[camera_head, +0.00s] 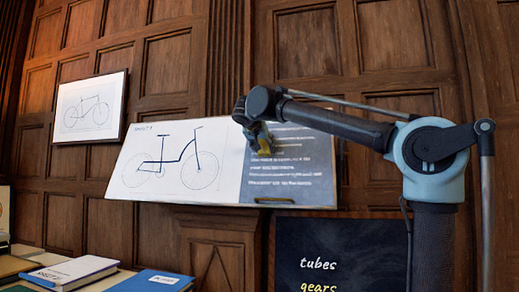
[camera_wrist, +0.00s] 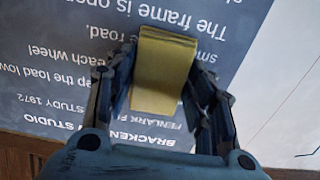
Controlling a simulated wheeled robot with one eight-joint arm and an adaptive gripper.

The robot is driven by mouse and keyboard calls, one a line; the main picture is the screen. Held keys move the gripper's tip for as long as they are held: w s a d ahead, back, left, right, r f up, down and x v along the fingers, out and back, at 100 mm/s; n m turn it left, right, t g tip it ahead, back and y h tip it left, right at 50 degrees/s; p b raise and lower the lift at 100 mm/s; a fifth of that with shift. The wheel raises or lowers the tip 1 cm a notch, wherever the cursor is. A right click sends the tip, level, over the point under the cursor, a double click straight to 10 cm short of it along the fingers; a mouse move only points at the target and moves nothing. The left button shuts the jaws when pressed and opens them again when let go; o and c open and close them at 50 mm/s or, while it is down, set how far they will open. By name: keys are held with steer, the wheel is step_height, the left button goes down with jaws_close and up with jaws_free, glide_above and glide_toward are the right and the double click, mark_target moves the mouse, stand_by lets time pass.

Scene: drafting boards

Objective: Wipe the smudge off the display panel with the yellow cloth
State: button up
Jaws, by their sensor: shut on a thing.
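The display panel (camera_head: 310,185) is mounted tilted on the wood wall, with a white bicycle drawing on its left half and grey-blue printed text on its right half. My gripper (camera_head: 256,128) is in front of the text half, near its upper left. In the wrist view my gripper (camera_wrist: 162,88) is shut on the yellow cloth (camera_wrist: 163,72), a folded pad between the fingers. The cloth also shows small in the head view (camera_head: 264,138). The panel text (camera_wrist: 215,25) appears upside down behind it. Whether the cloth touches the panel I cannot tell. I cannot make out a smudge; the cloth and fingers hide part of the panel.
A framed bicycle drawing (camera_head: 90,108) hangs at the left. A dark board (camera_head: 340,245) with chalk words stands below the panel. Books, one white-topped (camera_head: 72,272) and one blue (camera_head: 155,281), lie at lower left. A wood ledge (camera_head: 215,222) sits under the panel.

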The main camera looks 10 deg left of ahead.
mark_target(281, 147)
steer(key=shift+s+d, duration=0.15)
steer(key=shift+d, duration=1.65)
steer(key=shift+s+d, duration=0.1)
steer(key=shift+d, duration=1.7)
steer(key=shift+a, duration=0.1)
steer(key=shift+w+a, duration=0.2)
steer(key=shift+a, duration=2.05)
steer(key=shift+w+a, duration=0.15)
steer(key=shift+a, duration=2.1)
steer(key=shift+w+a, duration=0.2)
steer(key=shift+a, duration=2.05)
steer(key=shift+s, duration=0.1)
steer(key=shift+v, duration=2.85)
steer(key=shift+s+r, duration=0.1)
steer(key=shift+s, duration=0.05)
